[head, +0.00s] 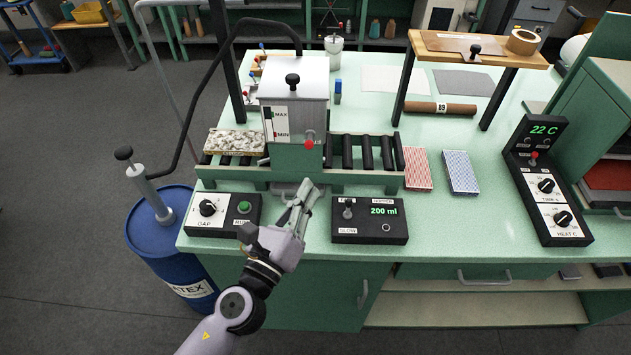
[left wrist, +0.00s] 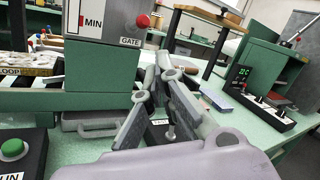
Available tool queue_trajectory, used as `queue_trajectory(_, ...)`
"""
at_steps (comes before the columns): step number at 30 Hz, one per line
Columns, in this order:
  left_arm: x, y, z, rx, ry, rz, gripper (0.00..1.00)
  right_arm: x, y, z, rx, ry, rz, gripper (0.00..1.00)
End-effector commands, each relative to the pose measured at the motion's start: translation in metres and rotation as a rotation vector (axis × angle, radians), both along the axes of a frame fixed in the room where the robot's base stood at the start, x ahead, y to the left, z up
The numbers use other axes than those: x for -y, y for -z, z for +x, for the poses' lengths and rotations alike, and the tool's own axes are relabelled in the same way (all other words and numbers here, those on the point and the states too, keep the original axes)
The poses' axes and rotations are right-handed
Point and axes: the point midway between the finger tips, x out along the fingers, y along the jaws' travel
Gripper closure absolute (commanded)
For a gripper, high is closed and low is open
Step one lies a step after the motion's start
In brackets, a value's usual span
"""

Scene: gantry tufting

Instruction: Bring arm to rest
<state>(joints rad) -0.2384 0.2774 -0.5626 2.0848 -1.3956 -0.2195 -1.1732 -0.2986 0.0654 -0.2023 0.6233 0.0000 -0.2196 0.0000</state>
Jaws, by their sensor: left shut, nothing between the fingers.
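My left arm comes in from the bottom left in the head view. My left gripper (head: 308,191) is shut and empty, held over the bench's front edge between the two front control boxes. In the left wrist view its fingers (left wrist: 160,82) are together with nothing between them. It is in front of the roller conveyor and the hopper (head: 293,84) with the MAX and MIN marks and a red GATE knob (head: 309,144). My right gripper is not in view.
The GAP box (head: 225,210) with a green button is left of the gripper. The box reading 200 ml (head: 370,222) is close on its right. A speckled slab (head: 235,141) lies on the rollers. A blue drum (head: 165,235) stands at the left. Open floor lies further left.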

Motion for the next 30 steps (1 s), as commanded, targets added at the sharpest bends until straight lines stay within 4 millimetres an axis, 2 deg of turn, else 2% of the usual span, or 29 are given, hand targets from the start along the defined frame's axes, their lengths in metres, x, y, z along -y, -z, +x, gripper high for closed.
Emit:
queue_trajectory(2, -0.003, -0.001, -0.006, -0.001, 0.000, 0.000, 1.00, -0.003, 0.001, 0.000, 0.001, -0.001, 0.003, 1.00)
queue_trajectory(6, -0.005, -0.003, -0.010, 0.000, 0.000, 0.000, 1.00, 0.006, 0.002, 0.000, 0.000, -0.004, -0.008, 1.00)
queue_trajectory(12, -0.005, -0.003, -0.010, 0.000, 0.000, 0.000, 1.00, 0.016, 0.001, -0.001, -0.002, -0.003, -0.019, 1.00)
queue_trajectory(23, -0.009, -0.003, -0.009, -0.013, -0.013, -0.025, 1.00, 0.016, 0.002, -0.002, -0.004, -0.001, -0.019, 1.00)
queue_trajectory(26, -0.034, -0.003, -0.003, -0.095, -0.096, -0.176, 1.00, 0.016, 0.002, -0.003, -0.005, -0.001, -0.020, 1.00)
queue_trajectory(28, -0.068, 0.004, 0.002, -0.204, -0.209, -0.389, 1.00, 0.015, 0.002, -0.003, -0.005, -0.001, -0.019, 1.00)
queue_trajectory(30, -0.111, 0.022, 0.001, -0.347, -0.362, -0.670, 1.00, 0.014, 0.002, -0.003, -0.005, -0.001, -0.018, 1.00)
